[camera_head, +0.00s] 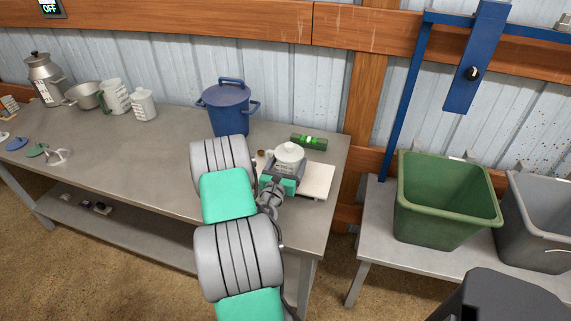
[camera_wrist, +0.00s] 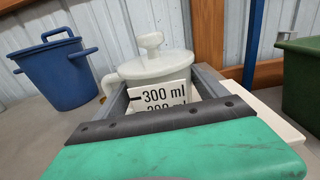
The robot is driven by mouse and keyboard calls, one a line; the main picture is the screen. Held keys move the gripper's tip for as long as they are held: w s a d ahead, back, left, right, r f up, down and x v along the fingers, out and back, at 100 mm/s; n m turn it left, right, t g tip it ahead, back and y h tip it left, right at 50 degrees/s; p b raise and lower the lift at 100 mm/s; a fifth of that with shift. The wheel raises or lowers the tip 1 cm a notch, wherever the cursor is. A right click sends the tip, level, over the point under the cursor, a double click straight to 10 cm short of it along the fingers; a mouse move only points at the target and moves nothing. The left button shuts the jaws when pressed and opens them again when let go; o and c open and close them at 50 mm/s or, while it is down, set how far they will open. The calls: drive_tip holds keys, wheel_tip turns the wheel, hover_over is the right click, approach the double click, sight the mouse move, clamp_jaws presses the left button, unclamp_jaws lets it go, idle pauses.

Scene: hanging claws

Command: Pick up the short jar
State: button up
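The short jar is a small white lidded jar (camera_head: 289,154) with a round knob. It stands upright near the right end of the grey table, at the white board. In the wrist view the jar (camera_wrist: 155,66) shows its knob, a handle on its left and a "300 ml" label. My gripper (camera_head: 283,180) is at the jar from the near side. In the wrist view my gripper (camera_wrist: 165,80) has its fingers spread, one on each side of the jar. Whether they press on it cannot be told. The jar's base is hidden behind the gripper.
A blue pot (camera_head: 229,112) stands left of the jar. A green cylinder (camera_head: 309,142) lies behind it. The white board (camera_head: 318,182) extends to its right. Several vessels stand at the table's far left. A green bin (camera_head: 445,200) is on another table; the middle of the grey table is clear.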

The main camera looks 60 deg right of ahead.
drive_tip(key=c, duration=1.6)
drive_tip(key=shift+c, duration=0.6)
drive_tip(key=shift+r, duration=0.25)
